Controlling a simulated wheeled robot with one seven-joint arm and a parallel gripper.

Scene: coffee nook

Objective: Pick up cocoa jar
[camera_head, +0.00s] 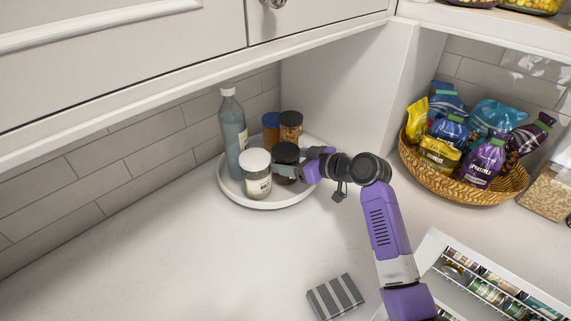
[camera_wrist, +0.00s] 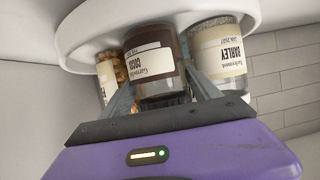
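The cocoa jar (camera_head: 285,155) is dark with a black lid and stands on a round white tray (camera_head: 236,194). In the wrist view the cocoa jar (camera_wrist: 155,60) appears upside down, its pale label facing me, between the two fingers of my gripper (camera_wrist: 160,85). In the head view my gripper (camera_head: 305,165) reaches the jar from the right. The fingers are apart, one on each side of the jar; whether they press on it I cannot tell. The jar's far side is hidden.
A white-lidded barley jar (camera_head: 257,178) stands close beside the cocoa jar; a bottle (camera_head: 233,130), a nut jar (camera_head: 291,128) and an orange-brown jar (camera_head: 270,130) share the tray. A basket (camera_head: 440,182) of bags is at right. A striped box (camera_head: 335,297) lies in front. The left counter is clear.

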